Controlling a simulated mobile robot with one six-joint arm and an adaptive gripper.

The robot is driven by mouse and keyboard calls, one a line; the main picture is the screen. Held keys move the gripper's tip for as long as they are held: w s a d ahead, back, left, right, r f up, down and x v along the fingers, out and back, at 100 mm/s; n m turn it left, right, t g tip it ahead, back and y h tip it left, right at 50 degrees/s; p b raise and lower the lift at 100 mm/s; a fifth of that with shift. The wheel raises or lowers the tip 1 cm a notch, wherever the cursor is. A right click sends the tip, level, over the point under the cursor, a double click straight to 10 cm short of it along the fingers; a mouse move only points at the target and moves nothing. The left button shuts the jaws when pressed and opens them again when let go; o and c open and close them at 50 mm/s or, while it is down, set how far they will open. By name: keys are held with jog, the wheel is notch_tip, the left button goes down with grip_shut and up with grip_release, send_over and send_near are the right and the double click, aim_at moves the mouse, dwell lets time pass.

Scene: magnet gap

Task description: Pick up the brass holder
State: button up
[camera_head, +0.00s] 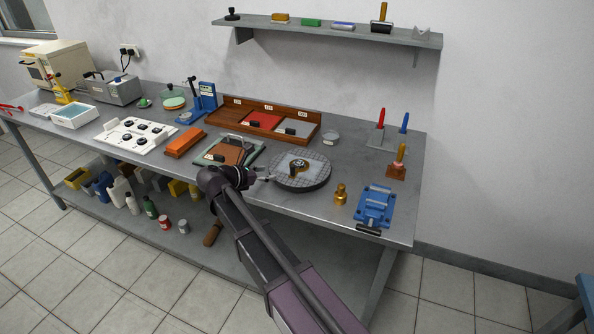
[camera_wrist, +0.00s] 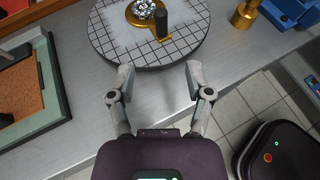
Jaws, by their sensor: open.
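A brass holder (camera_head: 297,168) with a dark upright post and a clear faceted piece sits on the round gridded plate (camera_head: 318,180) near the middle of the bench. In the wrist view the brass holder (camera_wrist: 140,20) is at the top, partly cut off by the frame edge, on the same plate (camera_wrist: 111,45). A separate brass knob-shaped piece (camera_head: 340,195) stands to the right of the plate. My gripper (camera_wrist: 160,78) is open and empty, its fingertips just short of the plate's near edge. In the head view my gripper (camera_head: 264,176) is left of the plate.
A green-edged tray (camera_head: 209,162) lies left of the plate. A blue vise (camera_head: 374,205) stands at the bench's right front. A wooden divided tray (camera_head: 262,119) is behind. Bare bench (camera_wrist: 150,100) shows between my fingers, with tiled floor beyond the front edge.

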aim_at(291, 171)
jog(key=b+x, duration=0.2)
jog(key=x, duration=0.4)
jog(key=shift+w+d+f, duration=0.15)
jog(key=shift+b+x, duration=1.15)
jog(key=shift+x, duration=1.45)
jog(key=shift+f, duration=0.1)
grip_shut()
